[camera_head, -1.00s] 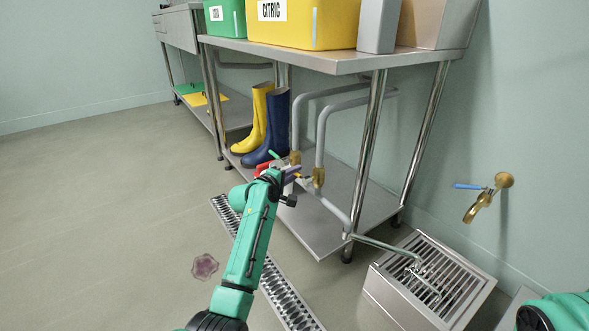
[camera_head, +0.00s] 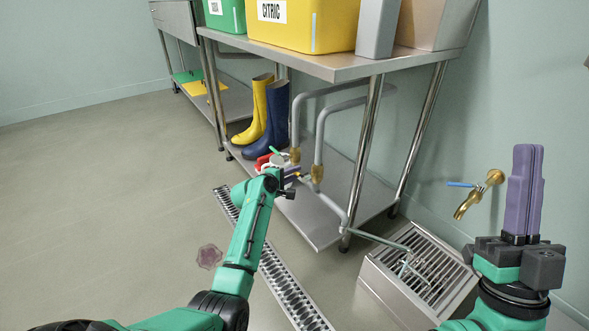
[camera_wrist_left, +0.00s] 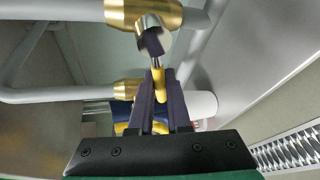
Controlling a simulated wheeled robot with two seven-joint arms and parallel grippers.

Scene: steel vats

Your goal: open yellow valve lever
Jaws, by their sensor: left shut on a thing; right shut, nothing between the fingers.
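The yellow valve lever (camera_wrist_left: 159,84) shows in the left wrist view, hanging between the two purple fingers of my left gripper (camera_wrist_left: 161,100). My left gripper is shut on it. A brass valve body (camera_wrist_left: 148,13) on a grey pipe sits just above the lever. In the head view my left gripper (camera_head: 292,174) is at the brass fitting (camera_head: 317,173) under the steel table, and the lever is mostly hidden there. My right gripper (camera_head: 525,190) is shut and empty, pointing up at the right, far from the valve.
A second brass fitting (camera_head: 295,155) with a green lever (camera_head: 275,150) is close by. Yellow (camera_head: 255,110) and blue boots (camera_head: 268,125) stand behind on the lower shelf. Table legs (camera_head: 365,150) and a blue-handled wall tap (camera_head: 477,193) are at the right. The floor at left is mostly open.

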